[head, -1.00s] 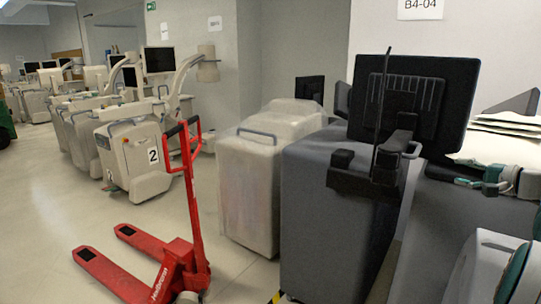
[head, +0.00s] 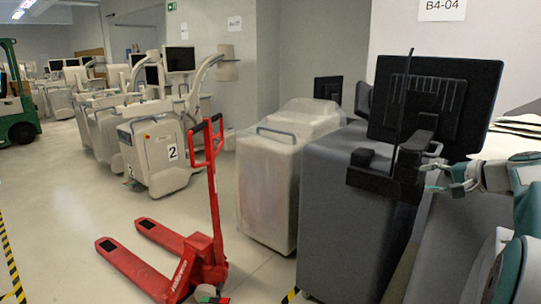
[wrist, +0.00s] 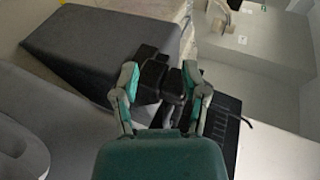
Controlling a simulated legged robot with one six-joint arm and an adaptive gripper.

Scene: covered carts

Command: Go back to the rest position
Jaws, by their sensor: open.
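My gripper (head: 444,180) is at the right of the head view, just right of the dark bracket on the back of a grey cart (head: 335,215). In the wrist view my gripper (wrist: 158,88) has its two grey and teal fingers spread apart. The black bracket of the cart shows beyond and between the fingers. I see nothing held. I cannot tell whether a finger touches the bracket. My arm runs in from the right edge of the head view.
A black monitor (head: 436,98) stands on the grey cart. A plastic-covered cart (head: 268,190) is left of it. A red pallet jack (head: 190,258) stands on the floor at lower middle. White machines (head: 160,158) line the back. The floor at left is open.

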